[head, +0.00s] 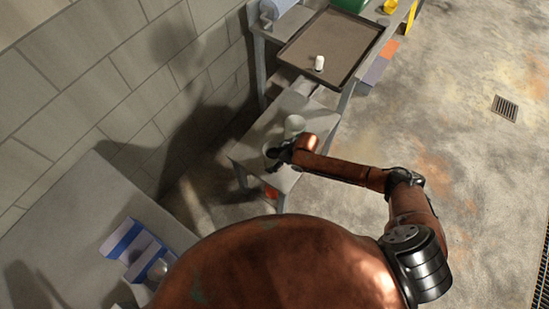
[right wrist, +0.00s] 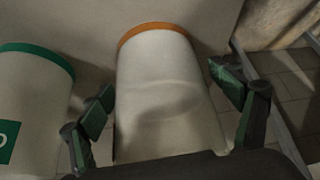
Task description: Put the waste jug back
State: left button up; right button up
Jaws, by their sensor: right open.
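A pale cylindrical container with an orange rim (right wrist: 165,75) fills the middle of the right wrist view. It stands between the two open fingers of my right gripper (right wrist: 170,98), with no clear contact visible. A second pale container with a green rim (right wrist: 35,85) and a green label stands to its left. No readable wording shows which one is the waste jug. In the head view my right gripper (head: 277,156) is low over a small grey table (head: 250,148), largely covering a pale container. Another pale round container (head: 294,123) stands just behind it. My left gripper is not in view.
A dark-rimmed tray (head: 335,42) with a small white bottle (head: 319,63) is on the higher bench behind. A block wall (head: 110,75) bounds the left. Blue-and-white boxes (head: 135,247) lie on a grey surface at lower left. The concrete floor (head: 460,130) at right is mostly open.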

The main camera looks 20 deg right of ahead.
jog(key=shift+s+d+r, duration=0.1)
jog(key=shift+d+r, duration=0.05)
jog(key=shift+r, duration=0.35)
jog(key=p+v, duration=0.3)
jog(key=v, duration=0.8)
jog(key=shift+s, duration=0.15)
